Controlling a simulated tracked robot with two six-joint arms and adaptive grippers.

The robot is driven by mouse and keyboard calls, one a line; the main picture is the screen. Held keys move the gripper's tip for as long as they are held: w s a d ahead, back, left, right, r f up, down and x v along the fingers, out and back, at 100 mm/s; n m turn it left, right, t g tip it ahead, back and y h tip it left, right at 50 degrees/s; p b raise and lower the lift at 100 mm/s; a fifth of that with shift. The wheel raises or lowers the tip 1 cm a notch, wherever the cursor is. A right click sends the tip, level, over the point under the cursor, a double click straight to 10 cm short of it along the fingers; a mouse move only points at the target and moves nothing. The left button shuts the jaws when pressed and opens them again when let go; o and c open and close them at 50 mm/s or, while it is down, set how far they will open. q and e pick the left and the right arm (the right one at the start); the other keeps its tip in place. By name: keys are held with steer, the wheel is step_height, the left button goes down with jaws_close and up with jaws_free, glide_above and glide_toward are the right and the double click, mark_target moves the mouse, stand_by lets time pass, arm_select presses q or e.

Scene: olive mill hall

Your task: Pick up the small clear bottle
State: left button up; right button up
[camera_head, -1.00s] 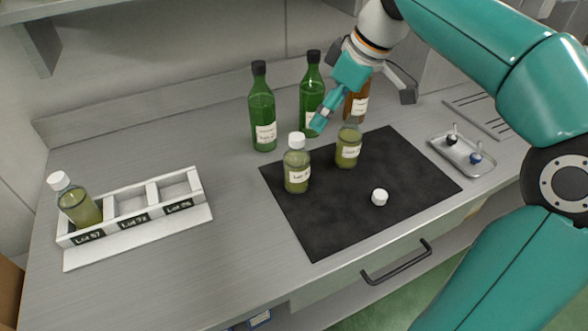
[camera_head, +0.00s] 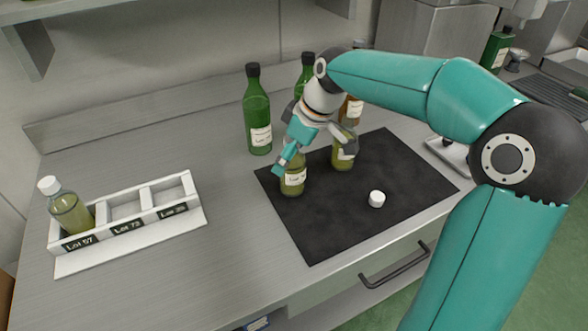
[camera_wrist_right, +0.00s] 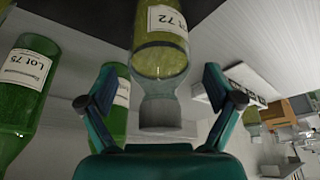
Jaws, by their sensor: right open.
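Two small clear bottles of yellow-green oil stand upright on the black mat (camera_head: 330,225). My right gripper (camera_head: 290,155) is at the top of the left one (camera_head: 293,183), hiding its cap in the head view. In the right wrist view, a bottle labelled Lot 72 (camera_wrist_right: 162,60), its neck pointing down the picture, lies between the open fingers (camera_wrist_right: 160,88), with gaps on both sides. The other small bottle (camera_head: 343,158) stands just right, partly covered by the gripper. My left gripper is out of view.
The white rack (camera_head: 150,228) has two empty compartments. Green bottles (camera_head: 257,112) and a brown one (camera_head: 352,110) stand behind the mat. A loose white cap (camera_head: 377,199) lies on the mat; a metal tray (camera_head: 447,152) is partly hidden by my arm.

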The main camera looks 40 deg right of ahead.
steer(key=shift+f, duration=0.25)
steer(key=c, duration=1.5)
steer(key=shift+w+r, duration=0.1)
jaws_close()
steer(key=shift+r, duration=0.1)
